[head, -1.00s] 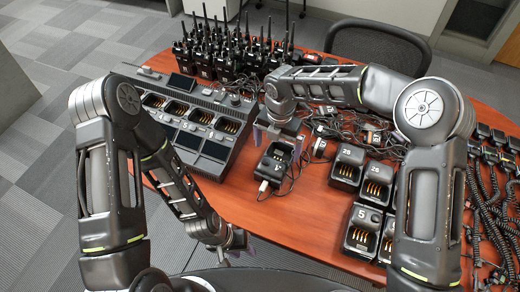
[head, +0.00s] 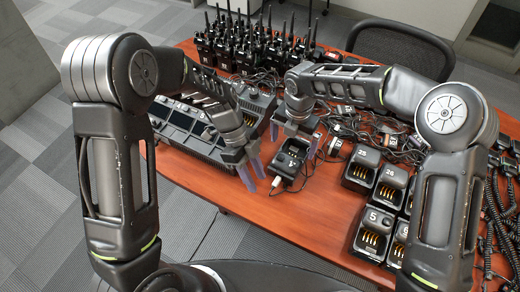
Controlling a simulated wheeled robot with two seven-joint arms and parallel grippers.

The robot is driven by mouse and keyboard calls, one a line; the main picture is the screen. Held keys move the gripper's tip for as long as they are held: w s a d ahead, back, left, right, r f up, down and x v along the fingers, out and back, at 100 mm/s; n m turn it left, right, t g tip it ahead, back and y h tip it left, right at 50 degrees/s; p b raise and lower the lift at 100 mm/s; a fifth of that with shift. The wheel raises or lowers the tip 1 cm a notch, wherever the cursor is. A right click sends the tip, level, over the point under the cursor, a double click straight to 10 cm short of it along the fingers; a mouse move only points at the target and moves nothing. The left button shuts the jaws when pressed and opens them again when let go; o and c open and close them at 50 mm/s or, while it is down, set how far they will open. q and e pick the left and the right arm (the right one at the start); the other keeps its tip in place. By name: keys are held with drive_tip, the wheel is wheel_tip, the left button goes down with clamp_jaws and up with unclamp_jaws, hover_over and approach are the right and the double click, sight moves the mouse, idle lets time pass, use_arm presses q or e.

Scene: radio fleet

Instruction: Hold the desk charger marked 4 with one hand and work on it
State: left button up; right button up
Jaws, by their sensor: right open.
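The desk charger marked 4 (head: 291,161) is a small black cradle on the wooden table, with a white cable plug (head: 276,183) at its near left corner. My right gripper (head: 293,148) is over it from the far side, open, with one purple finger on each side of the charger. I cannot tell whether the fingers touch it. My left gripper (head: 252,173) is just left of the charger, close to the plug, pointing down toward the table. Its purple fingers are apart and nothing shows between them.
A long multi-bay charger (head: 196,146) lies left, partly hidden by my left arm. Several radios (head: 250,45) stand behind. More single chargers, one marked 5 (head: 374,231), stand right. Tangled cables (head: 360,122) lie behind them. The table front (head: 290,222) is bare.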

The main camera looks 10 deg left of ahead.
sight(291, 158)
use_arm(q)
drive_tip(key=w+r+t+h, duration=0.1)
drive_tip(key=w+r, duration=0.3)
drive_tip(key=w, duration=0.2)
drive_tip(key=shift+d+r+t, duration=0.2)
drive_tip(key=shift+d+t, duration=0.05)
drive_tip(key=shift+t, duration=0.05)
use_arm(e)
drive_tip(key=shift+f, duration=3.9)
use_arm(q)
drive_tip(key=shift+s, duration=0.1)
use_arm(e)
drive_tip(key=c, duration=1.6)
use_arm(q)
drive_tip(key=shift+c, duration=0.2)
use_arm(e)
drive_tip(key=shift+c, duration=0.2)
